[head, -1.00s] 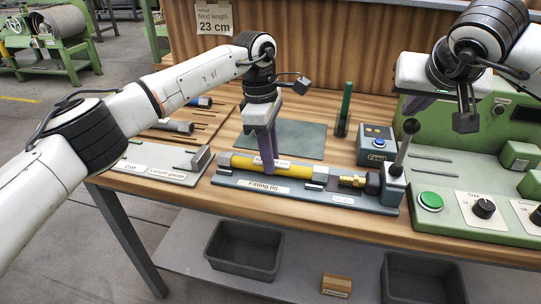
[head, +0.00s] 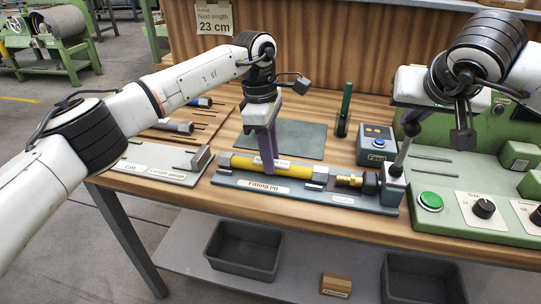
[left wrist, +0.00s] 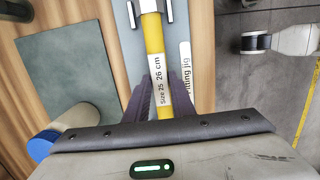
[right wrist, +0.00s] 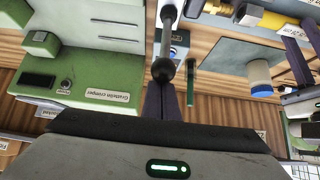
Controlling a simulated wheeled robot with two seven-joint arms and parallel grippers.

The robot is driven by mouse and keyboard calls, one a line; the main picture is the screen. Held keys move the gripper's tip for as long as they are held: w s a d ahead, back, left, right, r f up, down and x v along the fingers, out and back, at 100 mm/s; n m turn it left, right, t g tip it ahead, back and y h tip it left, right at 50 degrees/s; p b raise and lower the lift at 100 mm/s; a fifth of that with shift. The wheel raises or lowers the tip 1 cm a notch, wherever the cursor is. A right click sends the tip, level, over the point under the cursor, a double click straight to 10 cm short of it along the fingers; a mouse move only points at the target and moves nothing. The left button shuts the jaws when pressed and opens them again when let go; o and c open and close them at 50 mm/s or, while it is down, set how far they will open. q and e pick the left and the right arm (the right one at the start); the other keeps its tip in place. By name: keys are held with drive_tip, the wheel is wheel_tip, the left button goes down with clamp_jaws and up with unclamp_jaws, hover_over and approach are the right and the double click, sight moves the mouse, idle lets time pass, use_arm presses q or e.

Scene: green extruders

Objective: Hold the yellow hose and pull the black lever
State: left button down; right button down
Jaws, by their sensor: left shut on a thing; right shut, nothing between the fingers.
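The yellow hose (head: 290,169) lies along the fitting jig (head: 262,186), a white label around its middle. My left gripper (head: 267,165) is shut on the hose; its purple fingers straddle the label in the left wrist view (left wrist: 160,92). The black lever (head: 402,153) stands on a grey block at the jig's right end, tilted a little right, its round knob (head: 411,128) on top. My right gripper (right wrist: 165,88) is shut and empty, its fingertips close to the knob (right wrist: 163,70); I cannot tell whether they touch. A brass fitting (head: 350,181) sits before the lever block.
The green crimper (head: 470,215), with a green button (head: 430,201), stands right of the lever. A small blue-button box (head: 376,146) and an upright green marker (head: 344,110) stand behind the jig. Bins (head: 243,250) stand on the lower shelf.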

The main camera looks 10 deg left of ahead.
sight(415, 130)
drive_tip(key=shift+s, duration=0.3)
drive_tip(key=shift+s+f, duration=0.1)
drive_tip(key=shift+s, duration=0.7)
idle(0.3)
drive_tip(key=shift+s+f, duration=0.25)
drive_tip(key=shift+s, duration=0.5)
drive_tip(key=shift+s, duration=0.1)
drive_tip(key=shift+s+f, duration=0.3)
drive_tip(key=shift+s, duration=0.35)
